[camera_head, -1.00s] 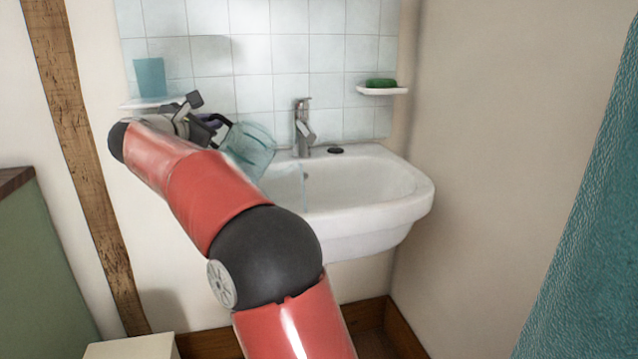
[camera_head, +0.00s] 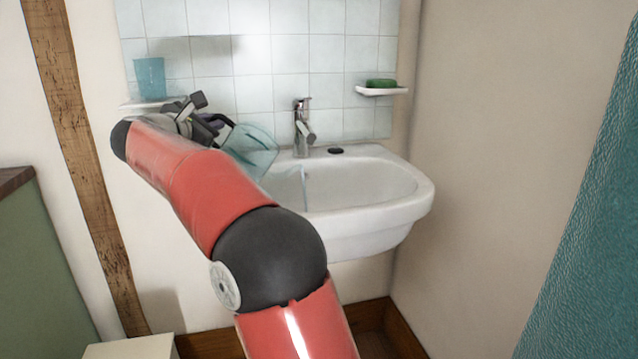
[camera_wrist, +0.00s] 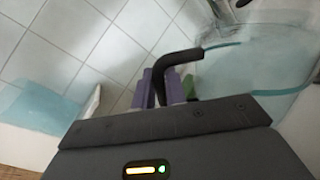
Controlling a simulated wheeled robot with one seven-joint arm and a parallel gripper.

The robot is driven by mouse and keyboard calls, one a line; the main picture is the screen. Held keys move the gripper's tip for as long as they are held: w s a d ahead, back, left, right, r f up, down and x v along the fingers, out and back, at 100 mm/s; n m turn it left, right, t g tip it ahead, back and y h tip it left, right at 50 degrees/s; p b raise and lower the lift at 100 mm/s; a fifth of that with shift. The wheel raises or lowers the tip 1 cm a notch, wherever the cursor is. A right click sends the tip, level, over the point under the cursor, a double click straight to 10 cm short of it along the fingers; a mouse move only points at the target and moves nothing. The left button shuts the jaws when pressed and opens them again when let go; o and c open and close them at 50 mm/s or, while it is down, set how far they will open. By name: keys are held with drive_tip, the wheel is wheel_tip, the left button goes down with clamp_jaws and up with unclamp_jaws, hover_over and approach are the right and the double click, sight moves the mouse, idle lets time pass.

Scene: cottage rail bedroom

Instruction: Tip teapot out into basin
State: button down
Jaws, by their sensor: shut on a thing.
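The teapot (camera_head: 252,150) is clear bluish glass with a dark handle. It is tilted over the left side of the white basin (camera_head: 405,194), its mouth towards the basin, and a thin clear stream falls from it into the bowl. My gripper (camera_head: 215,127) is shut on the teapot's handle, left of the basin. In the wrist view the dark handle (camera_wrist: 178,58) sits between the purple fingers of my gripper (camera_wrist: 165,88), and the glass teapot (camera_wrist: 262,62) shows at the right. My arm hides part of the basin's left end.
A metal tap (camera_head: 302,128) stands at the basin's back, with a dark round item (camera_head: 336,150) beside it. A blue cup (camera_head: 150,78) stands on a left shelf (camera_head: 140,104), close to my gripper. A green item (camera_head: 381,83) lies on the right shelf (camera_head: 382,92). A teal curtain (camera_head: 585,200) hangs at right.

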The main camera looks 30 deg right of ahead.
drive_tip(key=shift+s+d+r, duration=0.15)
drive_tip(key=shift+s+d, duration=0.05)
idle(0.7)
drive_tip(key=shift+s+d+r+m+y+p, duration=0.2)
drive_tip(key=shift+s+d+r+m, duration=0.4)
drive_tip(key=shift+r, duration=0.35)
drive_tip(key=shift+s+d+r+m+y+p, duration=0.1)
drive_tip(key=shift+s+d+r+m+p, duration=0.2)
drive_tip(key=shift+d+r+m, duration=0.55)
drive_tip(key=shift+s+d+r+m+y+p, duration=0.1)
drive_tip(key=shift+s+d+r+m, duration=0.4)
drive_tip(key=shift+r, duration=0.55)
idle(4.2)
